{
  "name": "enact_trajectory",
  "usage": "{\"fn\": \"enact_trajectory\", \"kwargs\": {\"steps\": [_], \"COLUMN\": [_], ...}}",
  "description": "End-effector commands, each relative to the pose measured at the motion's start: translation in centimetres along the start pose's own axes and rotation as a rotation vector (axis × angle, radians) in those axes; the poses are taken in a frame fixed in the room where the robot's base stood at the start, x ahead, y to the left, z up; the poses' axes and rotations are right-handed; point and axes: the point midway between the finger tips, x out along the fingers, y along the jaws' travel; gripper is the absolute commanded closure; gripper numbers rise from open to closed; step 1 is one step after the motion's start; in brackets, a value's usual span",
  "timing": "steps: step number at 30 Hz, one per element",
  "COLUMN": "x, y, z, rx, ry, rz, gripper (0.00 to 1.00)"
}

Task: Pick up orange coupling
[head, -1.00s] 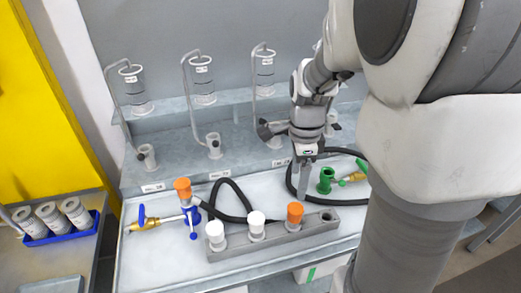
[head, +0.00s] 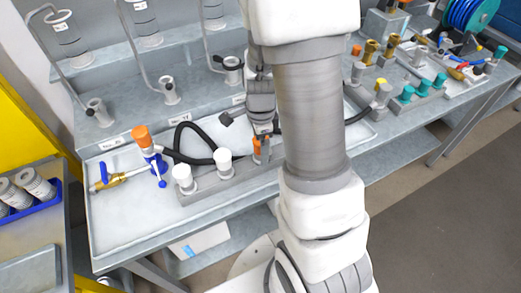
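One orange coupling (head: 256,143) sits in the grey rack (head: 215,187), to the right of two white couplings (head: 222,160). My gripper (head: 262,148) points down at this orange coupling, and a finger covers part of it. Orange shows on both sides of that finger. I cannot tell whether the fingers touch the coupling or how far apart they are.
A black hose (head: 187,140) loops behind the rack. Holders with cups (head: 97,112) line the back shelf. My arm hides the rack's right end. The tray's front left (head: 115,225) is clear.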

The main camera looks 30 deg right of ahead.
Motion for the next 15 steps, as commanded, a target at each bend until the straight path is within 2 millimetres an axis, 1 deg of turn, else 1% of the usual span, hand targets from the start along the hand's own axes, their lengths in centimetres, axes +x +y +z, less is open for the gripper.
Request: {"fn": "enact_trajectory", "kwargs": {"steps": [2,8,9,14,15], "x": [0.38,0.34,0.33,0.32,0.32], "y": [0.02,0.01,0.01,0.00,0.00], "z": [0.00,0.01,0.01,0.01,0.01], "rx": [0.000,0.000,0.000,-0.001,0.000], "ry": [0.000,0.000,0.000,0.000,0.000], "rz": [0.001,0.000,0.000,0.000,0.000], "gripper": [0.11,0.11,0.19,0.47,0.55]}}
